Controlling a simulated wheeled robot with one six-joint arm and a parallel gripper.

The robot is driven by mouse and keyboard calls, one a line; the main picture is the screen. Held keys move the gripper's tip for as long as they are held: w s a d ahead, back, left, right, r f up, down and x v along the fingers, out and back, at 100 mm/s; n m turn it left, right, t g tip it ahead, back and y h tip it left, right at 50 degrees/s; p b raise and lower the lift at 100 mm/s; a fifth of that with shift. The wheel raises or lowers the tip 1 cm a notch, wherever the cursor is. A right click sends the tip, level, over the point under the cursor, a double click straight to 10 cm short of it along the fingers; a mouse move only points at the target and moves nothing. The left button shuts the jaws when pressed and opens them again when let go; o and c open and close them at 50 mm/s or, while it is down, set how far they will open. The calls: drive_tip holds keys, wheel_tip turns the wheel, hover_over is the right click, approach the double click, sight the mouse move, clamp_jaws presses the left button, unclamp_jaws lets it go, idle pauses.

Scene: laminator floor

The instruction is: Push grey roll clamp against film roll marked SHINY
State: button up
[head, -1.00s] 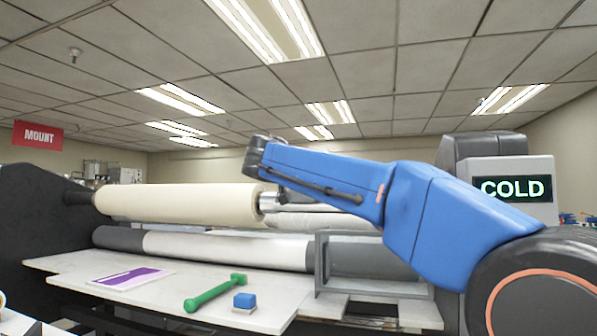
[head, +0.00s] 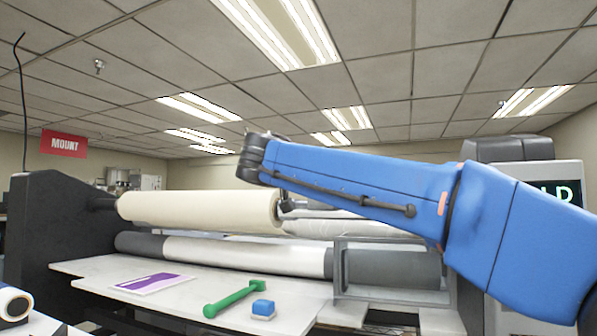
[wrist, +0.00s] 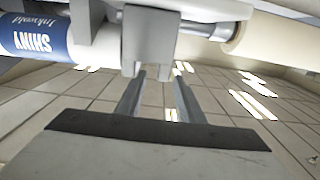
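In the wrist view, the film roll marked SHINY (wrist: 30,36) is at the upper left, with a blue label and upside-down lettering. The grey roll clamp (wrist: 152,36) is at top centre, beside that roll on a metal shaft; whether they touch I cannot tell. My gripper (wrist: 160,76) points at the clamp from below in the picture. Its two fingers are apart, with a visible gap between them, and their tips are close to the clamp's lower edge. Contact is unclear. In the head view my blue arm hides the gripper and clamp.
Below are a white-and-grey roller (head: 245,254) and a table with a green tool (head: 233,299), blue block (head: 263,308) and purple sheet (head: 152,284).

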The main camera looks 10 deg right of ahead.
drive_tip(key=v, duration=0.8)
drive_tip(key=shift+s, duration=0.15)
drive_tip(key=shift+a, duration=0.1)
